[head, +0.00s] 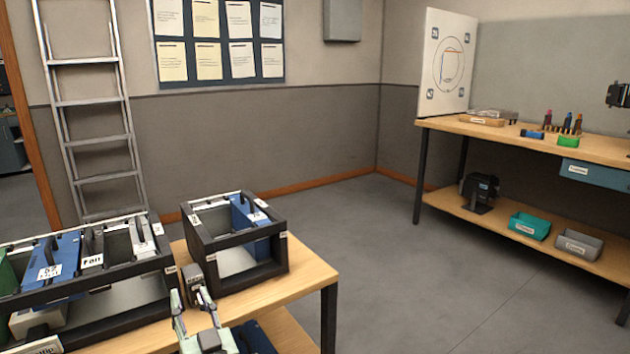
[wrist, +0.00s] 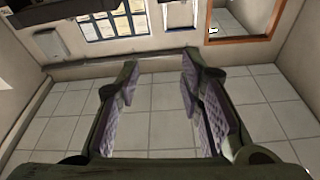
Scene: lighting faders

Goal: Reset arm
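My gripper (head: 194,312) shows at the bottom of the head view, in front of the wooden table's near side and close to the small black frame. Its two fingers are spread apart with nothing between them. In the wrist view my gripper (wrist: 158,100) is open and empty, with purple-grey pads facing each other over a tiled floor (wrist: 70,122). The rest of my arm is mostly out of the head view.
A large black rack (head: 120,327) with blue and grey modules and a smaller black frame (head: 262,277) stand on the wooden table (head: 312,277). A ladder (head: 100,140) leans at the back wall. A workbench (head: 600,148) stands right. The floor between is clear.

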